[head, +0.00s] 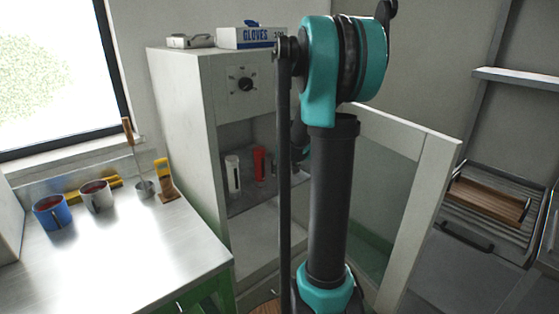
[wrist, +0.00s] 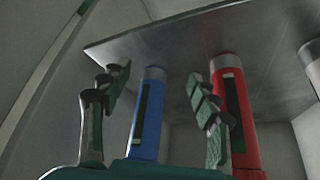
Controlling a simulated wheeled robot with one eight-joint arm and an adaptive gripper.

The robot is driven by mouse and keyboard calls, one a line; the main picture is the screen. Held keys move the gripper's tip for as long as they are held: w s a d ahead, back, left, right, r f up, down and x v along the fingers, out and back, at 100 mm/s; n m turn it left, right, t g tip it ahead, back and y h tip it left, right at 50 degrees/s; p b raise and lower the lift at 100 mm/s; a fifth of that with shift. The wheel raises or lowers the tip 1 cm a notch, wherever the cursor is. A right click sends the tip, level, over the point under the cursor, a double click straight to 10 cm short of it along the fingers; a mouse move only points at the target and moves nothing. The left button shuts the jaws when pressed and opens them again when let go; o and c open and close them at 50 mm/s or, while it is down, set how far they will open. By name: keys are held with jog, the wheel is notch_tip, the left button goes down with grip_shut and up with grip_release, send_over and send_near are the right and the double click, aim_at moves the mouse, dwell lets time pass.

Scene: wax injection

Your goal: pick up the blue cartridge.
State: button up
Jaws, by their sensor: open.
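The blue cartridge (wrist: 149,115) stands on the cabinet's inner shelf in the wrist view, which looks upside down. My gripper (wrist: 157,82) is open, with one finger to each side of the blue cartridge in the picture. I cannot tell how deep the cartridge sits between the fingers or whether they touch it. The right finger overlaps the red cartridge (wrist: 240,125) in the picture. In the head view my arm hides the blue cartridge and most of the gripper.
The red cartridge (head: 260,165) and a white cartridge (head: 233,176) stand on the shelf (head: 240,204) beside it. The cabinet (head: 183,105) has its glass door (head: 425,195) open at right. A steel table (head: 110,250) with mugs is at left.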

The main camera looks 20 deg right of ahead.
jog(key=w, duration=0.2)
jog(key=w+d, duration=0.1)
jog(key=w, duration=0.4)
jog(key=shift+w+d, duration=0.35)
jog(key=shift+w, duration=0.05)
jog(key=shift+w+d+f, duration=0.1)
jog(key=shift+w+f, duration=0.2)
jog(key=shift+f, duration=0.25)
grip_shut()
